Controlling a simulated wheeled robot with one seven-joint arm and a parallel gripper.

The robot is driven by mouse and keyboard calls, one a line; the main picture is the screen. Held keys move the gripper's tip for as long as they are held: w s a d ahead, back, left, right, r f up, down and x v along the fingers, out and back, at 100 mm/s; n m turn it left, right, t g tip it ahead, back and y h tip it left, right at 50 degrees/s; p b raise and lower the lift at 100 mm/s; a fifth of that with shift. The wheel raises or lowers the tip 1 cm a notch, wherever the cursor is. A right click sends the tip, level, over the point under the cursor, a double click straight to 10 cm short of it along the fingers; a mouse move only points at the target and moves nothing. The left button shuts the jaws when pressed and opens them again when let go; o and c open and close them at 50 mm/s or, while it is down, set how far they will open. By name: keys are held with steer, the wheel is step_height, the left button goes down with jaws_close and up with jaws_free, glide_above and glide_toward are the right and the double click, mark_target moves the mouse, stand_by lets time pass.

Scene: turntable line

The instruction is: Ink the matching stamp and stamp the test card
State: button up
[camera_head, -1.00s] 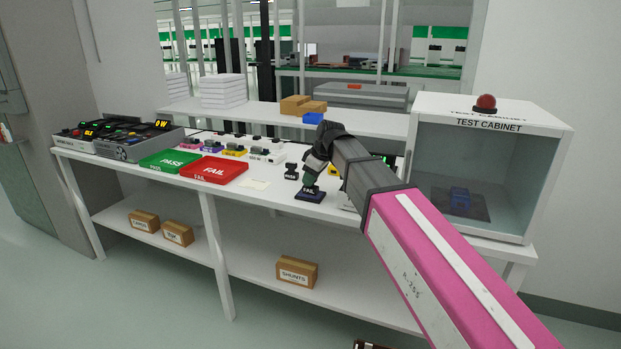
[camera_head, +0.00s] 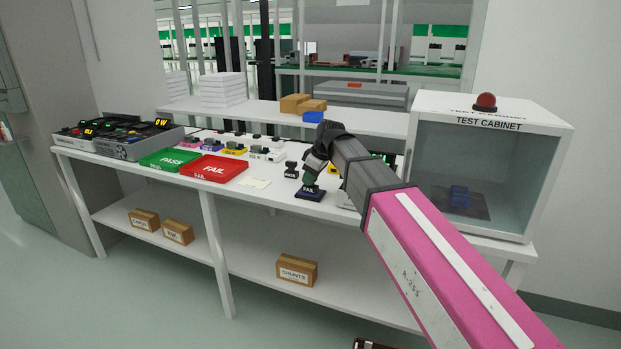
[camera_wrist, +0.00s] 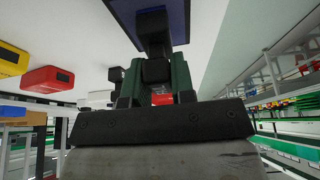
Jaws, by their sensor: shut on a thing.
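My gripper (camera_head: 310,183) is shut on a black stamp (camera_wrist: 153,45), whose small label seems to read FAIL. The stamp stands upright at the dark blue ink pad (camera_head: 310,196) on the bench. The pad also shows at the top of the wrist view (camera_wrist: 178,22). I cannot tell whether the stamp's face touches the pad or hangs just above it. A second black stamp (camera_head: 291,170), its label seeming to read PASS, stands to the left. A pale blank-looking card (camera_head: 254,183) lies further left on the bench.
A red FAIL tray (camera_head: 214,170) and a green PASS tray (camera_head: 170,160) lie left of the card. The test cabinet (camera_head: 490,123) stands at right with a blue item (camera_head: 459,196) inside. Small coloured units (camera_head: 235,149) line the back. The bench around the card is clear.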

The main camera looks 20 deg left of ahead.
stand_by(0.3)
steer(key=shift+r, duration=3.5)
steer(key=shift+d, duration=0.1)
